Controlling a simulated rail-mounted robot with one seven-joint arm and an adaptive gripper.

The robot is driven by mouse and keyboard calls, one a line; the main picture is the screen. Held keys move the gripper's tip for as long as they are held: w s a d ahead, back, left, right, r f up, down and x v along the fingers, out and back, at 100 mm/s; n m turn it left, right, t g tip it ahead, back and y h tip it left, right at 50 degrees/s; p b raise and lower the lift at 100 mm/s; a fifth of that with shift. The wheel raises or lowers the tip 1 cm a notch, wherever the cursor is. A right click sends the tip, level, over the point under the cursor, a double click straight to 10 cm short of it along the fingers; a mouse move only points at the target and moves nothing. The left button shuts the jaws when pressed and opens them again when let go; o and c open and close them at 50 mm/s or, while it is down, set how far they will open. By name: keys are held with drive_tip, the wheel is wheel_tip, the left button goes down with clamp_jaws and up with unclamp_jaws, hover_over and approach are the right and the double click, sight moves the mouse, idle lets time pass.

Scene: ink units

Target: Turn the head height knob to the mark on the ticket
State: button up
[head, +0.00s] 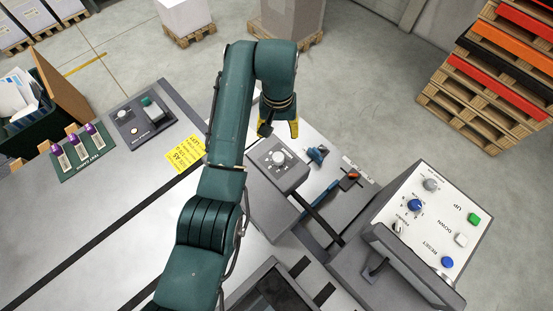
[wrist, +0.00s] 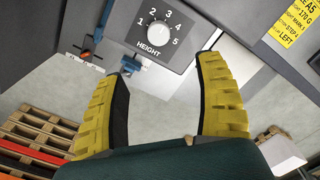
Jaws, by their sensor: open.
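The head height knob (wrist: 159,36) is a pale round knob on a grey box, with numbers 1 to 5 around it and HEIGHT printed below. I cannot tell where its pointer stands. In the head view the knob (head: 278,157) sits just in front of my gripper (head: 281,126). In the wrist view my gripper (wrist: 163,70) has its yellow fingers wide apart and empty, with the knob beyond the tips and not touched. The yellow ticket (wrist: 299,24) is cut off at the top right; its mark line is only partly legible. It also lies left of my arm in the head view (head: 184,155).
A blue clamp-like part (head: 317,154) and an orange-tipped lever (head: 350,178) lie right of the knob box. A button panel (head: 430,215) stands further right. A small switch box (head: 138,118) and purple-topped items (head: 74,138) are at the left.

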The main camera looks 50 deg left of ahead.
sight(278, 157)
wheel_tip(278, 157, down, 16)
drive_tip(key=b, duration=0.3)
drive_tip(key=shift+w+r, duration=0.1)
drive_tip(key=shift+d, duration=0.1)
drive_tip(key=c, duration=1.2)
drive_tip(key=shift+c, duration=0.2)
